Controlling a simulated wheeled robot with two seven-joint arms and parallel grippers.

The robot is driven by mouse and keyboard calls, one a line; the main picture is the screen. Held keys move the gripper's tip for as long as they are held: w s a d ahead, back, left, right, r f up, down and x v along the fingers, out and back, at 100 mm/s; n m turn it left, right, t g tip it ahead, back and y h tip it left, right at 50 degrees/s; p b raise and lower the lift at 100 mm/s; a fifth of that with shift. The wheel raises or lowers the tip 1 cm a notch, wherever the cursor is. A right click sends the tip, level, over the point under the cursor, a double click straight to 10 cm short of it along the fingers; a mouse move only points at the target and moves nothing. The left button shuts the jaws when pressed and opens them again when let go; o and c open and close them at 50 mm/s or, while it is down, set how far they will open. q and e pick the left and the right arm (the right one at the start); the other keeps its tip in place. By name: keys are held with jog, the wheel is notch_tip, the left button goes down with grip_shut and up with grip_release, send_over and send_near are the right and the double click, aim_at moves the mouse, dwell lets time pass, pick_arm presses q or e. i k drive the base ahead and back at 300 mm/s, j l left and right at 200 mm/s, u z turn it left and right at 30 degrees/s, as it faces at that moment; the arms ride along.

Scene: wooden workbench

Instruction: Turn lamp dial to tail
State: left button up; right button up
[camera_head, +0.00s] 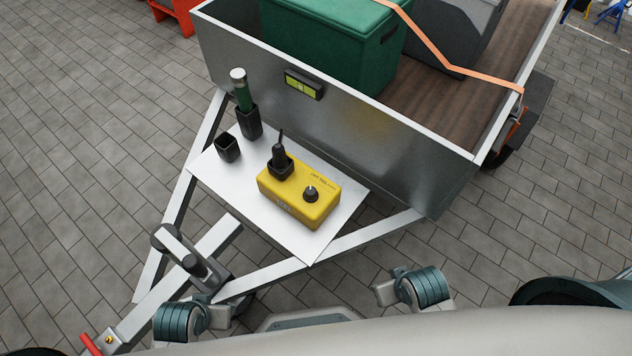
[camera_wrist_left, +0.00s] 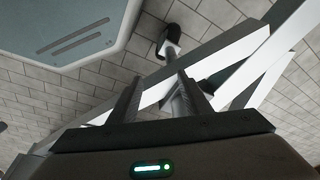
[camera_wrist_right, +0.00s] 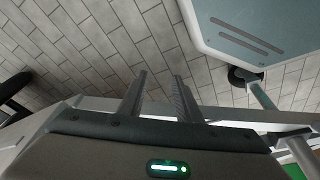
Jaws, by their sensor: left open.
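A yellow box (camera_head: 298,199) sits on a white plate over the trailer's front frame in the head view. A black round dial (camera_head: 311,194) with a light pointer mark is on its top, toward the right end. The lettering near the dial is too small to read. A black plug (camera_head: 279,156) stands in a black socket at the box's left end. My left gripper shows in the left wrist view (camera_wrist_left: 160,82), open and empty. My right gripper shows in the right wrist view (camera_wrist_right: 160,76), its fingers apart with nothing between them. Neither gripper's fingers show in the head view.
A green, silver-topped cylinder (camera_head: 241,92) stands in a black holder beside an empty black holder (camera_head: 227,147). The trailer wall (camera_head: 370,142) rises behind the box. The white plate (camera_head: 313,242) has bare room around the box.

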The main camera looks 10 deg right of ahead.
aim_at(310, 195)
jog(key=l+u, duration=0.35)
jog(key=l, duration=1.1)
